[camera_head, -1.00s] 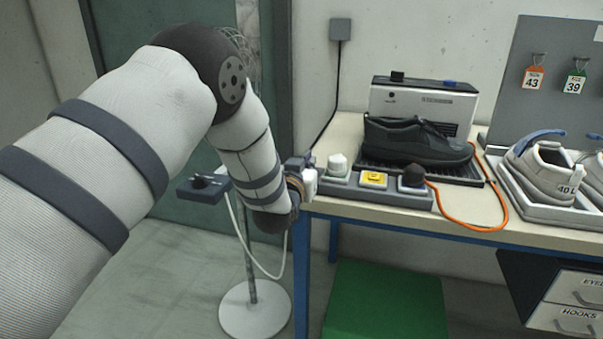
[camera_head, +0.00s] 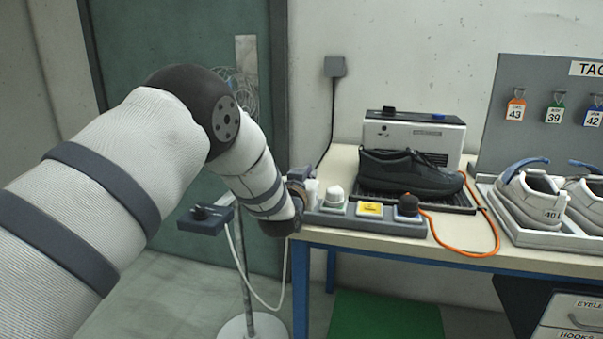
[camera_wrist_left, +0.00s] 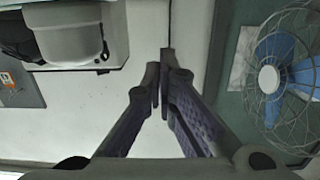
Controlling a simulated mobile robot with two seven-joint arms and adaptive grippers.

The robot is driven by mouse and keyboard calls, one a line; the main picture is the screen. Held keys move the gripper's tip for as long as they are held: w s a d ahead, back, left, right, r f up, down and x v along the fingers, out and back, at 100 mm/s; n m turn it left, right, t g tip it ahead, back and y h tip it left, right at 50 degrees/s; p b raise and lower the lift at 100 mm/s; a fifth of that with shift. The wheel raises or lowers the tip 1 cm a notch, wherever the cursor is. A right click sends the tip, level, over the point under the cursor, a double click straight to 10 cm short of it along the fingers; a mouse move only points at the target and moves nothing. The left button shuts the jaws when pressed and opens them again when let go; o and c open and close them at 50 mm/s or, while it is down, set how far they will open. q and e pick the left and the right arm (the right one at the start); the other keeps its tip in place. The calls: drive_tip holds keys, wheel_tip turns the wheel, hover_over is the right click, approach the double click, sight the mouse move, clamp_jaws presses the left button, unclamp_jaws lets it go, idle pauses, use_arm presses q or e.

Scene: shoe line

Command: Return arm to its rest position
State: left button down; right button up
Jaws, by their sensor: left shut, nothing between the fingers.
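My left arm comes in from the left in the head view, and its elbow is bent toward the bench. My left gripper (camera_head: 299,174) is at the bench's front left corner, beside the grey tray (camera_head: 375,222); it is small and partly hidden there. In the left wrist view its two fingers (camera_wrist_left: 161,75) are together, with nothing held between them. My right gripper is in neither view.
A dark shoe (camera_head: 410,172) rests by a white machine (camera_head: 414,135) on the bench (camera_head: 470,232). An orange cable (camera_head: 470,252) loops over the bench top. A stand with a control box (camera_head: 205,217) is near my forearm. A fan (camera_wrist_left: 275,75) shows in the left wrist view.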

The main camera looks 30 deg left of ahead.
use_arm(q)
drive_tip(key=s+d+r+p, duration=0.2)
drive_tip(key=s+r, duration=0.3)
drive_tip(key=s, duration=0.3)
drive_tip(key=s+d+f+g+h, duration=0.1)
drive_tip(key=s+f+g, duration=0.2)
drive_tip(key=s+f, duration=0.5)
drive_tip(key=s+d+f+m+g+h, duration=0.1)
drive_tip(key=s+d+f+g, duration=0.3)
drive_tip(key=f, duration=0.7)
drive_tip(key=s+a+f+g, duration=0.1)
drive_tip(key=s+f+g, duration=0.1)
drive_tip(key=s+f, duration=0.65)
drive_tip(key=s+d+f+g, duration=0.1)
drive_tip(key=s+f+g, duration=0.2)
drive_tip(key=s, duration=0.7)
drive_tip(key=s+d+f+g+h, duration=0.1)
drive_tip(key=s+d+f+g, duration=0.1)
drive_tip(key=s, duration=0.9)
drive_tip(key=s+d+f+m+g+h, duration=0.1)
drive_tip(key=s+f+g, duration=0.2)
drive_tip(key=s, duration=0.8)
drive_tip(key=shift+d+f+g, duration=0.25)
drive_tip(key=shift+f+g, duration=0.15)
drive_tip(key=shift+g, duration=0.5)
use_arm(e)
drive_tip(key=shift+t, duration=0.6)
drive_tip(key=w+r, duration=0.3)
